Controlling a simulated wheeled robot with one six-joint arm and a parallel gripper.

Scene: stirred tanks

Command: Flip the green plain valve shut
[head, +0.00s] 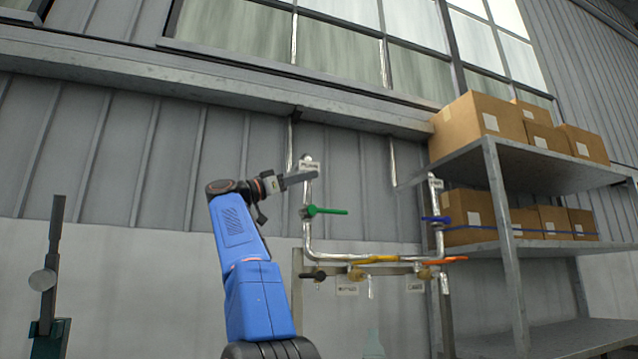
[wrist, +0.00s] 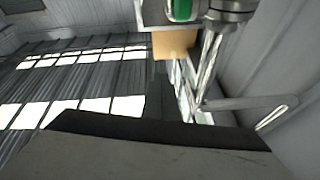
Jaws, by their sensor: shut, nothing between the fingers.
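The green valve (head: 328,211) sits on the left vertical pipe of a metal pipe frame (head: 306,235). Its handle lies about level and points right, crosswise to that pipe. A green part (wrist: 182,10) shows at the top edge of the wrist view, cut off by the frame. My gripper (head: 314,175) is shut and empty. In the head view it is above the green handle, near the top of the left pipe and the tag there, apart from the handle. Whether it touches the pipe or tag, I cannot tell.
Other handles are on the frame: blue (head: 436,219), yellow (head: 375,260), orange (head: 445,261) and black (head: 315,275). White tags (head: 347,290) hang by them. A metal shelf (head: 510,165) with several cardboard boxes (head: 480,120) stands at right. A ribbed wall (head: 120,160) is behind.

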